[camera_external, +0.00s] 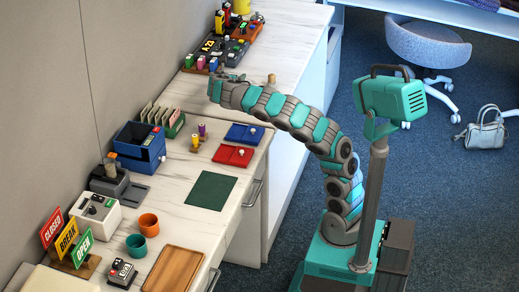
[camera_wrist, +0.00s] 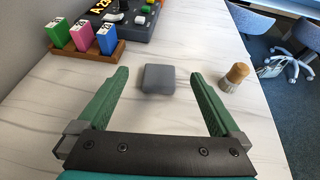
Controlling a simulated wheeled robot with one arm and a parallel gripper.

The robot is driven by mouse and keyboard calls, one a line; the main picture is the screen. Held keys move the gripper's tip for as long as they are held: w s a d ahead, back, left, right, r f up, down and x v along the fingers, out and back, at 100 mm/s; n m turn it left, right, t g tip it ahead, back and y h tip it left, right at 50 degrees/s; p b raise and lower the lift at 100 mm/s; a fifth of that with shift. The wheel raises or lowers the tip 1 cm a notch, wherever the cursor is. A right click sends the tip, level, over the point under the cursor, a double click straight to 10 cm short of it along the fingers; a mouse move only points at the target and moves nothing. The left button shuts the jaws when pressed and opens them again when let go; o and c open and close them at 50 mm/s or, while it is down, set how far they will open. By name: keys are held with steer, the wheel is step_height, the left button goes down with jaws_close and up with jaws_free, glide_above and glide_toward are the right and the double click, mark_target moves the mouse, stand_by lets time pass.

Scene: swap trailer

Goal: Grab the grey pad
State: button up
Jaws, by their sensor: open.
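The grey pad (camera_wrist: 159,79) is a small rounded square block lying on the white marbled counter in the wrist view. It sits ahead of my gripper (camera_wrist: 160,95), roughly centred between the tips of the two green fingers. The fingers are apart and nothing is between them but bare counter and the pad near their tips. I cannot tell the height of the fingers above the counter. In the external view my gripper (camera_external: 228,76) hangs over the far counter, and the pad cannot be made out there.
A wooden-handled brush or stamp (camera_wrist: 235,76) stands right of the pad, close to the right finger. A dark device with a display (camera_wrist: 118,17) is behind.

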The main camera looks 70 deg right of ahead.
step_height(320, 180, down, 2)
steer(key=shift+d+f, duration=0.15)
steer(key=shift+f, duration=0.1)
steer(key=x, duration=0.7)
steer(key=shift+s+d+f, duration=0.1)
steer(key=shift+d+f, duration=0.1)
steer(key=c, duration=1.3)
steer(key=shift+o, duration=0.2)
steer(key=shift+r, duration=0.1)
